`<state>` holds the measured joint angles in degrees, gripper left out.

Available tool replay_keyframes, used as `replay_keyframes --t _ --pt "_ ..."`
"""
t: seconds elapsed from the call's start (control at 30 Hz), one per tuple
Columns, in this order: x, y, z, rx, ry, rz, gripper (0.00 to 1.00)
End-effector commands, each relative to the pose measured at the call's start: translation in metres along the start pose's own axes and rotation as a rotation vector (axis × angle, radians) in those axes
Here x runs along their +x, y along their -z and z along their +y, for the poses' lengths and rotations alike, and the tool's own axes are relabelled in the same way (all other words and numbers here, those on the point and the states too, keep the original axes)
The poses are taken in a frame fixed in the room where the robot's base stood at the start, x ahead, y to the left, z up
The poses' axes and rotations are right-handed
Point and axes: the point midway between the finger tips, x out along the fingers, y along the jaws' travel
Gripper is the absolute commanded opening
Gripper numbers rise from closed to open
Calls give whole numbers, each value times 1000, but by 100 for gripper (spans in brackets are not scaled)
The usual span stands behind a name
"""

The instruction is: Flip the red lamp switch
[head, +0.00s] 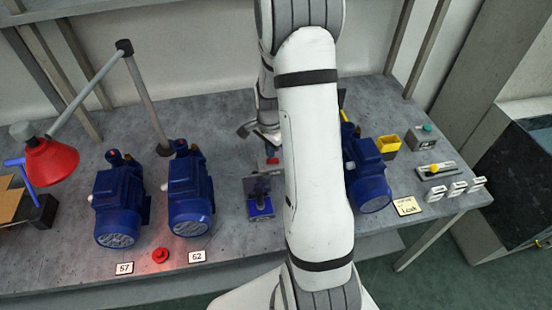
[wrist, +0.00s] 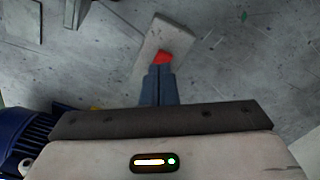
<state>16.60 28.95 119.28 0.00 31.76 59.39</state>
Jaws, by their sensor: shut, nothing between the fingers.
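The red switch (wrist: 164,57) sits on a pale grey plate (wrist: 172,36) in the wrist view. A small red spot that looks like it shows in the head view (head: 272,160), just left of my arm. My gripper (wrist: 160,70) is shut and empty, its blue-grey fingertips right at the near edge of the red part. They cover some of it, and I cannot tell whether they touch it. The red lamp (head: 50,160) hangs from a jointed grey stand at the left.
Blue pumps (head: 118,205) and (head: 190,195) stand left of my arm, another (head: 368,175) right of it. A small blue device (head: 260,200) lies near the switch. A red button (head: 160,255) glows at the front. A yellow bin (head: 388,143) and control boxes are at right.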

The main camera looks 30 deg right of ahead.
Motion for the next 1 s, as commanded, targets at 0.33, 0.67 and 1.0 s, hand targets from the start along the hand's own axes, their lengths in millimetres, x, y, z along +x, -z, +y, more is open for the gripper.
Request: replay_keyframes --t 0.33,0.67,1.0 --pt "5 0 0 0 0 0 0" --pt "10 0 0 1 0 0 0" --pt "15 0 0 1 0 0 0"
